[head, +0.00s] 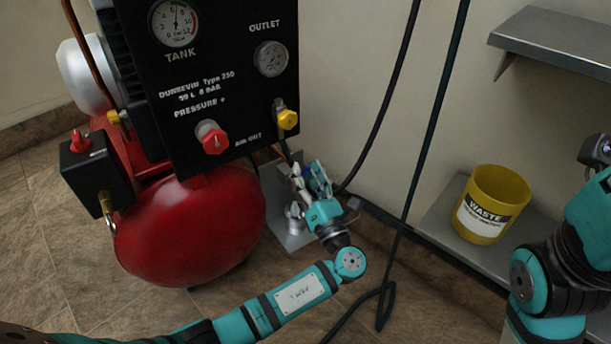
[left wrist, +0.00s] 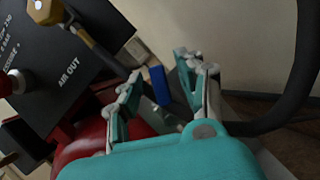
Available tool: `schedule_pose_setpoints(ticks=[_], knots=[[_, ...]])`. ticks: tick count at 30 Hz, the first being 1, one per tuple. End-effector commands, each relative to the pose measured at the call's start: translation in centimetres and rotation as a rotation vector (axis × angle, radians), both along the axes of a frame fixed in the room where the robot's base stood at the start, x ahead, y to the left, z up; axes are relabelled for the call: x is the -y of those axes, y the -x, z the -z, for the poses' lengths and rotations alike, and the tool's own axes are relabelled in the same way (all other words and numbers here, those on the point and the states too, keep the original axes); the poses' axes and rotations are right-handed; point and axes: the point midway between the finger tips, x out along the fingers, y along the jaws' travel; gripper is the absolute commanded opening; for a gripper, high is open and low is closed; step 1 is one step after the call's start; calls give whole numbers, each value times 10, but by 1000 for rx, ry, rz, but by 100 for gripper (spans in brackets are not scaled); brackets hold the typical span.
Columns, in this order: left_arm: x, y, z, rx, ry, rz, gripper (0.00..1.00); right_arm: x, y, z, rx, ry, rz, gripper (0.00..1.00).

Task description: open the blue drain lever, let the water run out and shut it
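The blue drain lever (left wrist: 160,85) shows in the left wrist view as a small upright blue piece, between my left gripper's fingers in the picture. My left gripper (head: 308,178) is beside the red tank, low by the wall, and it also fills the lower part of the left wrist view (left wrist: 163,82). Its fingers are spread, and I see no clear contact with the lever. How deep the lever sits between the fingers I cannot tell. In the head view the lever is mostly hidden by the gripper. No running water shows.
The compressor has a red tank (head: 190,230) and a black gauge panel (head: 225,90). Black hoses (head: 395,80) hang to the right of my left gripper. A yellow waste bin (head: 490,205) stands on a grey low shelf (head: 440,215). My right arm is at the right edge.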

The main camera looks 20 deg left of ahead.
Motion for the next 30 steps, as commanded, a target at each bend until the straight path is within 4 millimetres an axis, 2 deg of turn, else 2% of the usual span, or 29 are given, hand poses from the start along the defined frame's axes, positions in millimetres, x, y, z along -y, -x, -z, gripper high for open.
schedule_pose_setpoints(ticks=[11,20,30], knots=[[-4,-4,-2,-1,1,0,38,0,1,-1,7,1,1,38],[-4,-4,-2,-1,1,0,0,0,2,-1,7,1,1,38],[-3,-4,-3,-7,-4,0,0,0,2,-4,10,0,-1,38]])
